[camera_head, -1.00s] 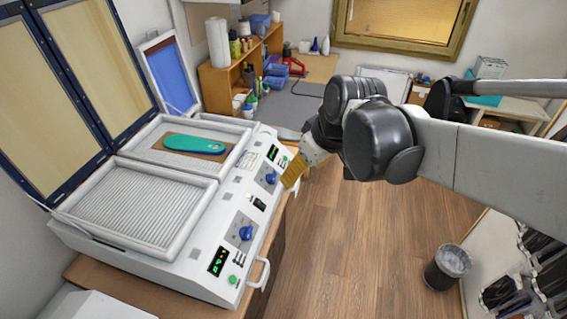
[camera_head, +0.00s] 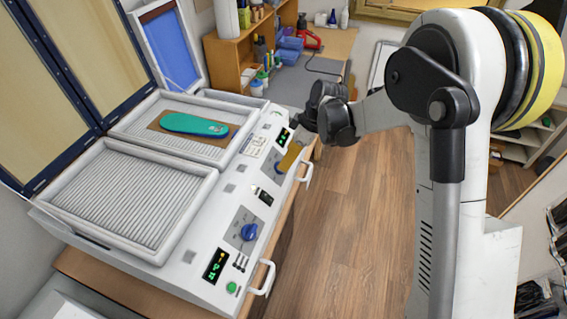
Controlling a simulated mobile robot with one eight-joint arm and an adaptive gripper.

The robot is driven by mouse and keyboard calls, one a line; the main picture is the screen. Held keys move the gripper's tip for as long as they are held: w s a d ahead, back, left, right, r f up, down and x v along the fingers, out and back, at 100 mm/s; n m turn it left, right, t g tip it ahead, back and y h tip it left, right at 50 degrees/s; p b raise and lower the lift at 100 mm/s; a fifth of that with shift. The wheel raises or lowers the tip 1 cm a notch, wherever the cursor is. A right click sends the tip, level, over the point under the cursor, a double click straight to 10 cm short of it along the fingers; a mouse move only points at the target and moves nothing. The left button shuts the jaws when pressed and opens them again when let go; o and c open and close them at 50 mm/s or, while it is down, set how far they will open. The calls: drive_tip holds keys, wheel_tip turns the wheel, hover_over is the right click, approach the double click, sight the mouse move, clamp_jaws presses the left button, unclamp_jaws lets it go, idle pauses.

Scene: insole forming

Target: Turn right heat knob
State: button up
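The white forming machine (camera_head: 200,262) has two heat knobs on its sloped front panel. The near blue knob (camera_head: 249,231) is in plain view on its grey dial plate. The far knob, the right one from the machine's front, is mostly hidden behind my gripper (camera_head: 288,161). My gripper's yellow fingers point down at that far dial, close to the panel. I cannot tell whether they touch the knob or whether they are open or shut. A teal insole (camera_head: 194,125) lies on a brown board in the far tray.
Lit displays (camera_head: 215,266) and green buttons sit beside the knobs. White handles (camera_head: 263,277) stick out from the machine's front edge. A wooden shelf (camera_head: 222,66) with bottles stands behind the machine. The wooden floor (camera_head: 345,235) to the right is clear.

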drive_tip(key=x, duration=0.5)
drive_tip(key=shift+c, duration=0.6)
drive_tip(key=c, duration=1.1)
